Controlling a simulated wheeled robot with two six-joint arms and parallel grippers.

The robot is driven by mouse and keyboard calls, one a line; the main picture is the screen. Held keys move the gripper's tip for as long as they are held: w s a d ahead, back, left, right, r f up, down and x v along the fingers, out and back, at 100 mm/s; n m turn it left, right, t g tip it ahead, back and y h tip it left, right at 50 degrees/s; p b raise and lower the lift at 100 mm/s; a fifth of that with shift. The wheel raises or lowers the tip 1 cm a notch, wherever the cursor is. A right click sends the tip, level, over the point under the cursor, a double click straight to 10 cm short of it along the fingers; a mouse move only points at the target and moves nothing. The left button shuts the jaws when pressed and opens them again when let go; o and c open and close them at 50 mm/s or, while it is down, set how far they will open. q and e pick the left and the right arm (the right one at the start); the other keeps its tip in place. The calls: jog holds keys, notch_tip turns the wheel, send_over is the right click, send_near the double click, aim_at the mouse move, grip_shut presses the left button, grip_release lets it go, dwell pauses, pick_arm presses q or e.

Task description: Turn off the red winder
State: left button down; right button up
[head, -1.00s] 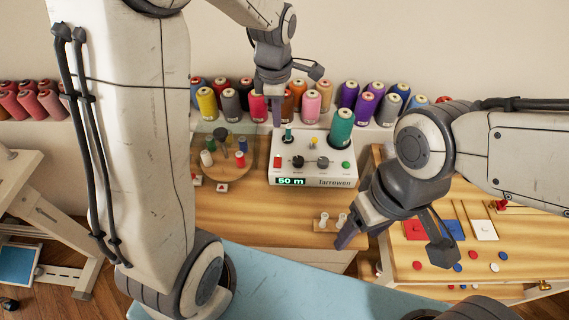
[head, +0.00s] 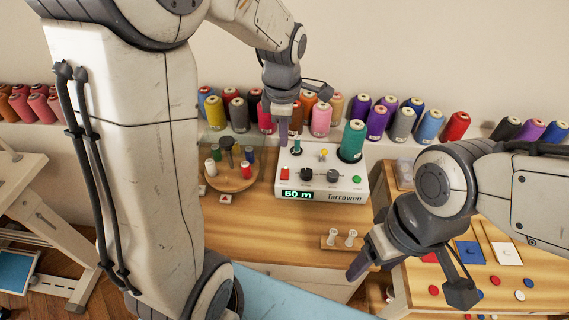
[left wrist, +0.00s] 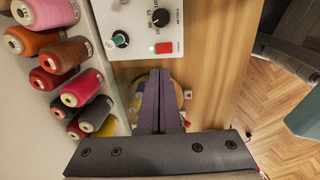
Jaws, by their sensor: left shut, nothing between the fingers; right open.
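The winder (head: 310,196) is a white box on the wooden table, marked "Tarrowen", with a "50 m" display. I see no red winder body. It has a red switch (head: 285,173) at its front left, black dials, a green button (head: 356,179) and a large green spool (head: 353,141). The red switch shows bright in the left wrist view (left wrist: 163,48); I cannot tell its setting. My left gripper (head: 283,144) is shut and empty, pointing down by the winder's back left corner. Its fingers (left wrist: 159,76) lie apart from the switch. My right gripper (head: 410,287) is open and empty, front right of the winder.
Several thread cones (head: 321,118) line the shelf behind. A round wooden stand (head: 231,181) with small spools is left of the winder. A small block with two white bobbins (head: 342,242) lies in front. A side table at right holds red, blue and white pieces.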

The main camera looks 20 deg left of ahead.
aim_at(285, 171)
pick_arm(q)
jog(key=f, duration=0.3)
jog(key=w+f, duration=0.1)
jog(key=f, duration=0.7)
jog(key=shift+w+a+f, duration=0.1)
jog(key=shift+w+a, duration=0.05)
jog(key=shift+a, duration=0.05)
